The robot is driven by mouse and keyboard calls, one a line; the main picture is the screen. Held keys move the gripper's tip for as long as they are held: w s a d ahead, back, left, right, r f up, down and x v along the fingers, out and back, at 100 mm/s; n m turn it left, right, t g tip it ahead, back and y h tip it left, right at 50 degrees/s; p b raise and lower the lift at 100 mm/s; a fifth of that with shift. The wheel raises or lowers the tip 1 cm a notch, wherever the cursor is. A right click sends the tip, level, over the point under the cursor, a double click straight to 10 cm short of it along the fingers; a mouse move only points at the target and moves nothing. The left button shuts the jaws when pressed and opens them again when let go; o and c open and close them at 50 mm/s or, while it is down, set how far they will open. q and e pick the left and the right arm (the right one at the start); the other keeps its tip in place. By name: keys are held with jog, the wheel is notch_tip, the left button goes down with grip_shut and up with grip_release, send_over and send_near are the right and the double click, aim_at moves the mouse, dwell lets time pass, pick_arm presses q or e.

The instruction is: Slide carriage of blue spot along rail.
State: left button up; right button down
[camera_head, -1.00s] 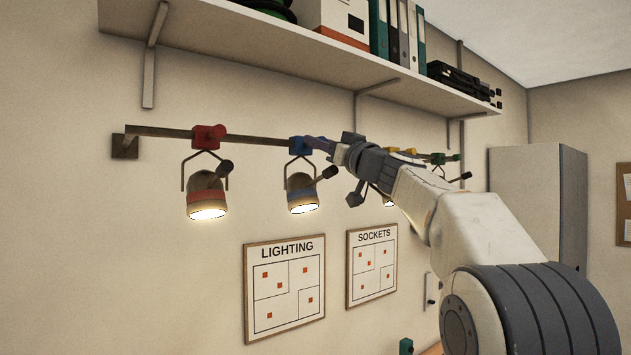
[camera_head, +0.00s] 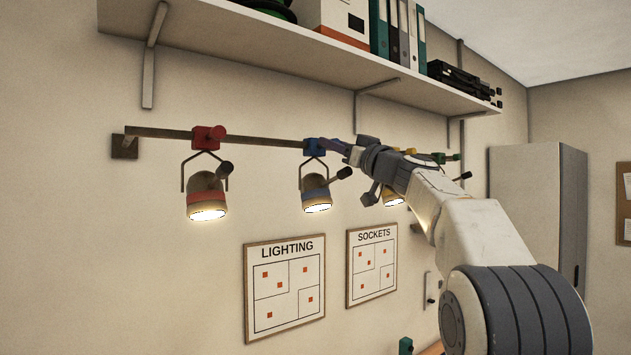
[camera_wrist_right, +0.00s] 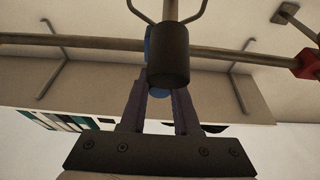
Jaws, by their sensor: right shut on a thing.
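The blue spot (camera_head: 316,192) is a lit lamp with a blue band. It hangs from its blue carriage (camera_head: 311,147) on the brown rail (camera_head: 262,140). My right gripper (camera_head: 328,145) is shut on the blue carriage from its right side. In the right wrist view the two fingers (camera_wrist_right: 160,110) reach up to the blue carriage (camera_wrist_right: 155,45), and the spot's dark cylindrical part (camera_wrist_right: 168,55) hides much of the grip. The rail (camera_wrist_right: 95,41) crosses that view. My left gripper is not in view.
The red spot (camera_head: 206,199) and its red carriage (camera_head: 208,137) are to the left on the same rail. A yellow-banded spot (camera_head: 394,198) is to the right, partly behind my arm. A shelf (camera_head: 300,48) runs above. The rail is bare between the red and blue carriages.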

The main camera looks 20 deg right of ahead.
jog(key=w+d+p, duration=0.2)
jog(key=d, duration=0.5)
jog(key=shift+w+d+p, duration=0.2)
jog(key=shift+w+p, duration=0.15)
jog(key=shift+p, duration=0.05)
jog(key=c, duration=0.6)
grip_release()
jog(key=shift+d, duration=0.1)
jog(key=shift+o, duration=0.2)
